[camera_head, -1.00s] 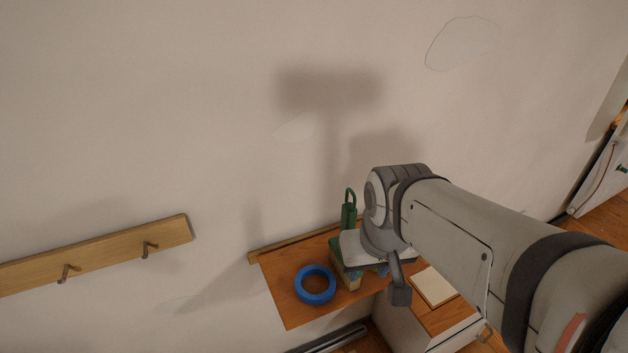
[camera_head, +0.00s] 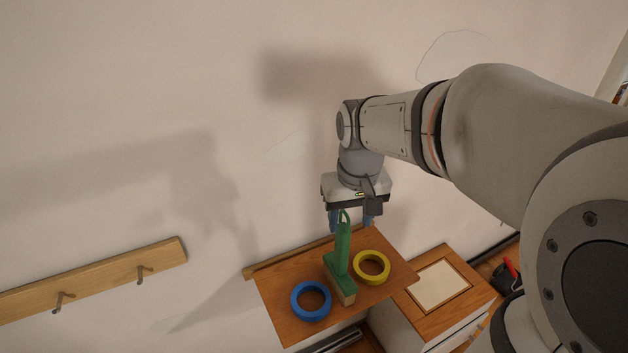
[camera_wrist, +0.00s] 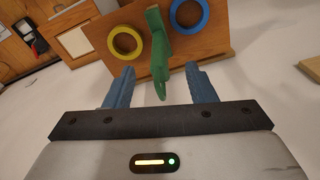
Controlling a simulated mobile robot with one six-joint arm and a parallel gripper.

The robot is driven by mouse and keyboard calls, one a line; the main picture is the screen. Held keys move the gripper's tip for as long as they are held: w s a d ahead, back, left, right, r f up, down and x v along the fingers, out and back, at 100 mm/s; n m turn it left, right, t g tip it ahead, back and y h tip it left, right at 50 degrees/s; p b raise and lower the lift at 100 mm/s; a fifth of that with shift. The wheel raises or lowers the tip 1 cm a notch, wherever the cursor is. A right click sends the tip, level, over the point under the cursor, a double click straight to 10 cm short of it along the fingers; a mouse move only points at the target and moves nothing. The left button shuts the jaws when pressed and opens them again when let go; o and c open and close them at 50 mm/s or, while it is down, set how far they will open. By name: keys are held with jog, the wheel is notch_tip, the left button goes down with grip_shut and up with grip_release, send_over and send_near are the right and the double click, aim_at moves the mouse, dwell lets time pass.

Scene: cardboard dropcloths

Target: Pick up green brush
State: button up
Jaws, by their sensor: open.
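The green brush (camera_head: 342,257) stands on a small wooden wall shelf (camera_head: 283,316), its handle with a loop at the top pointing up and its pale bristles down. My gripper (camera_head: 351,222) is above the back of the shelf, pointing down, just behind the top of the brush handle. In the wrist view the green brush (camera_wrist: 157,50) shows ahead of and between the two blue fingers of my gripper (camera_wrist: 160,87). The fingers are apart and do not appear closed on the handle.
A blue ring (camera_head: 311,301) lies left of the brush and a yellow ring (camera_head: 371,268) lies right of it, both close. A wooden cabinet (camera_head: 452,312) stands at the lower right. A hook rail (camera_head: 100,277) is on the wall at left.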

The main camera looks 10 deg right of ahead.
aim_at(341, 222)
jog(key=shift+g, duration=0.4)
jog(key=w, duration=0.2)
jog(key=w+r+p, duration=0.1)
jog(key=w, duration=0.2)
jog(key=shift+w+a+r+p, duration=0.1)
jog(key=shift+w+r+p, duration=0.2)
jog(key=shift+p, duration=0.1)
jog(key=shift+w+f, duration=0.1)
jog(key=shift+w, duration=0.15)
notch_tip(341, 222, down, 8)
jog(key=shift+s+r+p, duration=0.15)
jog(key=shift+p, duration=0.55)
jog(key=shift+c, duration=0.2)
grip_shut()
